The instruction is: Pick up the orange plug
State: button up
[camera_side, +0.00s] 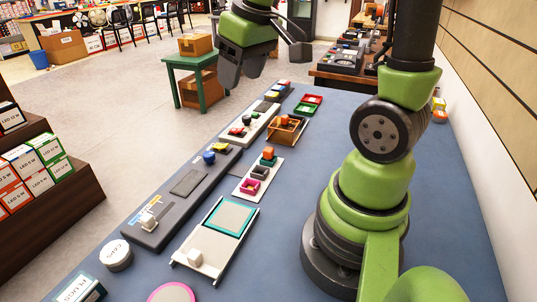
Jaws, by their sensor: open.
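A small orange block (268,152), which looks like the orange plug, stands at the far end of a white board (247,192) in the middle of the blue table. Another small orange piece (285,121) sits in a brown open box (290,133) just behind it; at this size I cannot tell for certain which is the plug. My gripper (264,69) is at the top of the view, open and empty. It hangs high above the far left part of the table, well apart from both orange pieces.
A dark grey board (170,212) and a white tray with a green-framed panel (232,218) lie to the near left. Red and green bins (308,104) stand farther back. A round white tin (116,255) is at the near left.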

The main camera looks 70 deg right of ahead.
jog(key=w+d+f+n+g, duration=0.1)
jog(key=w+d+f+g, duration=0.1)
jog(key=d+f, duration=0.7)
jog(key=n+g, duration=0.1)
send_over(266, 149)
notch_tip(266, 149, down, 5)
jog(key=shift+g, duration=0.3)
jog(key=f, duration=0.4)
jog(key=shift+s+d+f, duration=0.2)
jog(key=shift+d, duration=0.2)
jog(key=shift+w+a+f, duration=0.1)
jog(key=shift+a+f, duration=0.05)
jog(key=shift+f, duration=1.35)
jog(key=shift+w+a+f, duration=0.1)
jog(key=shift+a+f, duration=0.05)
jog(key=shift+f, duration=1.3)
jog(key=c, duration=1)
jog(key=shift+r, duration=0.1)
